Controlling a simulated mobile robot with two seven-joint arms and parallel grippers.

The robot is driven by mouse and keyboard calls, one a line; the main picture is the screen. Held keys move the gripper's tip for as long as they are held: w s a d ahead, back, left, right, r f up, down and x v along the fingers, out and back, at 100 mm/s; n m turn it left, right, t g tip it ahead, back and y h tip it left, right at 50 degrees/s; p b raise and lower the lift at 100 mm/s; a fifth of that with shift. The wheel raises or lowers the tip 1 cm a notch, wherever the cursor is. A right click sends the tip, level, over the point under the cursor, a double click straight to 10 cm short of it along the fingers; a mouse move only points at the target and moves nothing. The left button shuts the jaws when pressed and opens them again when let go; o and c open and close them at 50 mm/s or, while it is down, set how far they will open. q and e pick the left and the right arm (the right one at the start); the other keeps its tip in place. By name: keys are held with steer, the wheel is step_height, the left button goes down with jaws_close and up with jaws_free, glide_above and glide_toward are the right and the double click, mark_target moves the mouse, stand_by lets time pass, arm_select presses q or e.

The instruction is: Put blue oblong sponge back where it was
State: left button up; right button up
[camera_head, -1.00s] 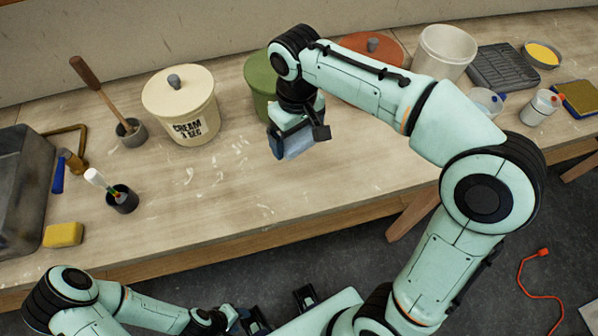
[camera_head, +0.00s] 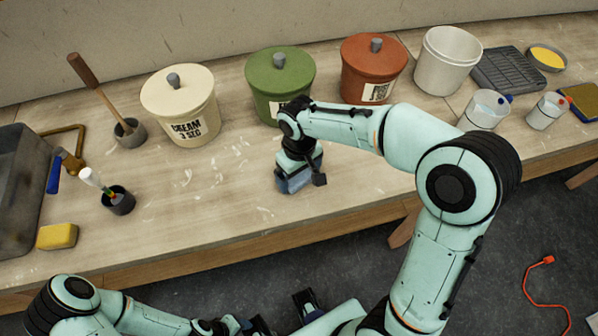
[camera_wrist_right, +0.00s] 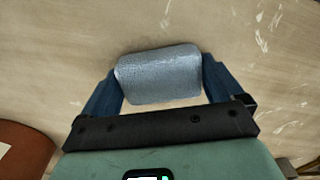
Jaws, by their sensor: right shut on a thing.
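The blue oblong sponge (camera_wrist_right: 158,75) looks grey-blue in the right wrist view. It sits between the two blue fingers of my right gripper (camera_wrist_right: 160,88), which is shut on it. In the head view my right gripper (camera_head: 297,183) points down over the bench, in front of the green canister. The sponge is mostly hidden there by the gripper, and I cannot tell whether it touches the bench top. My left gripper (camera_head: 262,322) is low at the bottom edge of the head view, away from the bench, and its jaw opening is unclear.
A green canister (camera_head: 279,84), a cream canister (camera_head: 181,104) and a red-brown canister (camera_head: 373,68) stand along the back of the bench (camera_head: 215,215). A yellow sponge (camera_head: 57,236) lies front left, near a black cup (camera_head: 118,201). The bench is clear around my right gripper.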

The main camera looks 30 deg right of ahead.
steer(key=shift+f, duration=0.15)
steer(key=o, duration=0.6)
steer(key=shift+o, duration=0.2)
steer(key=shift+r, duration=0.25)
arm_select(q)
steer(key=shift+w+r+p, duration=0.25)
steer(key=shift+r+p, duration=0.2)
steer(key=shift+r, duration=0.1)
steer(key=shift+w+r+p, duration=0.25)
steer(key=shift+r+p, duration=0.2)
steer(key=shift+r, duration=0.05)
arm_select(e)
step_height(320, 180, up, 12)
arm_select(q)
steer(key=shift+s, duration=0.1)
